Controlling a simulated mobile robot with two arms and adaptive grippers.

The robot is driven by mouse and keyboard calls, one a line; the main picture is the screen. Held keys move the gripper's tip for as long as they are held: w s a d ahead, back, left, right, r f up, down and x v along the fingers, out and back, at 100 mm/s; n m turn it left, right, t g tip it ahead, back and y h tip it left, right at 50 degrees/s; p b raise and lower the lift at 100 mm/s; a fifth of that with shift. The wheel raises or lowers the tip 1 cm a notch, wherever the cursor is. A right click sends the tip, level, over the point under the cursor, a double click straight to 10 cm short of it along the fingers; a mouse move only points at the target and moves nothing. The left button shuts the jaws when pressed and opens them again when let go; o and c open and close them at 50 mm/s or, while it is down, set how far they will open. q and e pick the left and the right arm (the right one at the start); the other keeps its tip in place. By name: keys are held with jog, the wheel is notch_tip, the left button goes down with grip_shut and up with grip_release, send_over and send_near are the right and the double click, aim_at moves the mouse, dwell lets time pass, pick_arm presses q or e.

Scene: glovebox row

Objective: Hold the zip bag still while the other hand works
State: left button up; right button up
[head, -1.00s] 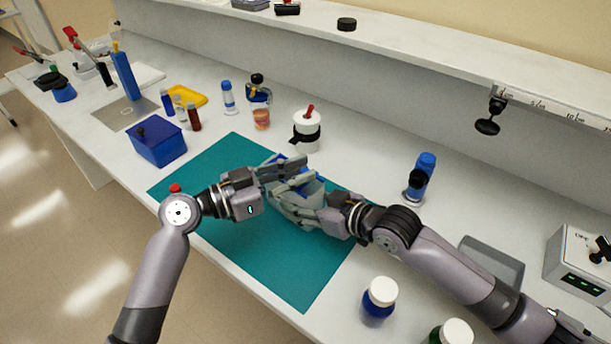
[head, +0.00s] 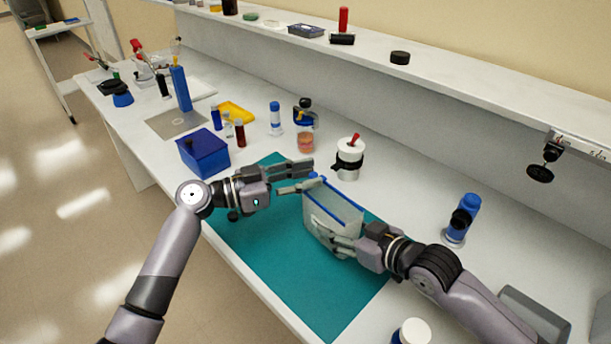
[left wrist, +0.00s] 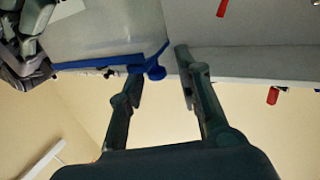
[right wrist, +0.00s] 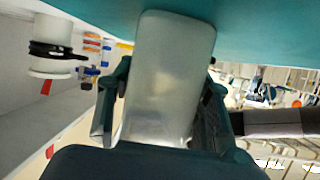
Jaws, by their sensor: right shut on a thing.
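The zip bag (head: 322,218) is pale and translucent, with a blue zip strip along its top edge. It stands over the teal mat (head: 270,258); I cannot tell whether it touches it. My right gripper (head: 335,243) is shut on the bag's lower part. In the right wrist view the bag (right wrist: 170,75) lies between the fingers. My left gripper (head: 308,177) is open at the top left corner of the bag. In the left wrist view the blue zip slider (left wrist: 155,72) is beside the fingertips, with a gap between the fingers.
A white jar with a black clamp (head: 349,158) stands behind the bag. A blue box (head: 203,153) is left of the mat. A blue bottle (head: 462,215) stands at right, and a white-capped bottle (head: 412,332) at the front. The mat's front part is clear.

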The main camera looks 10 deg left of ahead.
pick_arm(q)
jog(key=v, duration=1.2)
pick_arm(e)
jog(key=shift+s+f, duration=0.1)
jog(key=o, duration=2)
jog(key=shift+a, duration=0.1)
jog(key=shift+c, duration=0.2)
jog(key=shift+o, duration=0.5)
